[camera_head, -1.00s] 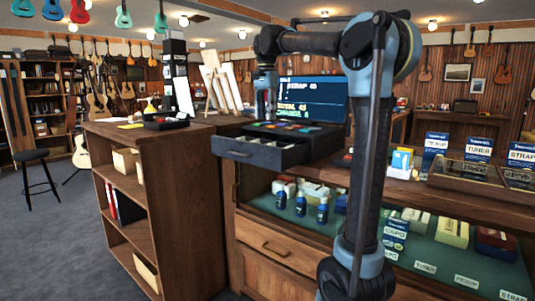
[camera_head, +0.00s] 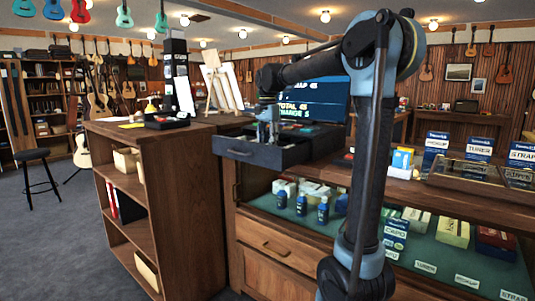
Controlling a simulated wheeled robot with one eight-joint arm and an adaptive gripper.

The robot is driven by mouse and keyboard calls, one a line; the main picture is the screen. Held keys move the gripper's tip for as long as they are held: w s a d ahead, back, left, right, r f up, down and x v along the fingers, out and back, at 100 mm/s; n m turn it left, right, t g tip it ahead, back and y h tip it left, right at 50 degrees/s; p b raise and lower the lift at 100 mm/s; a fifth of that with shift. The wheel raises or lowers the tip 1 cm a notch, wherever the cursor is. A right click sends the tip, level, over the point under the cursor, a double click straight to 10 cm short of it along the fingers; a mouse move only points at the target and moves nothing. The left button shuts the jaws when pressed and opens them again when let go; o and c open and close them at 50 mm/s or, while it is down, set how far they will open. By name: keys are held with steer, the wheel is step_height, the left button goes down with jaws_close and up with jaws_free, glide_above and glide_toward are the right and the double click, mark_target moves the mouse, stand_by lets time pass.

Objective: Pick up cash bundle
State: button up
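The dark cash drawer (camera_head: 238,162) is pulled open under the register screen (camera_head: 312,100), on the wooden counter. My gripper (camera_head: 267,138) points down at the drawer, with its tips at or just above the drawer's open top. The gripper is small and dark here, and I cannot tell whether its fingers are open or shut. I cannot make out a cash bundle; the drawer's inside is mostly hidden by its front wall and my gripper. My arm also covers part of the screen.
A wooden shelf unit (camera_head: 170,200) stands left of the drawer, with a black tray (camera_head: 167,122) on top. Blue bottles (camera_head: 301,204) stand in the display case below. Small boxes (camera_head: 402,158) and sign stands (camera_head: 434,150) are on the counter at right.

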steer(key=shift+f, duration=0.45)
jaws_close()
steer(key=shift+r, duration=0.1)
step_height(320, 180, up, 10)
steer(key=shift+f, duration=0.1)
stand_by(0.3)
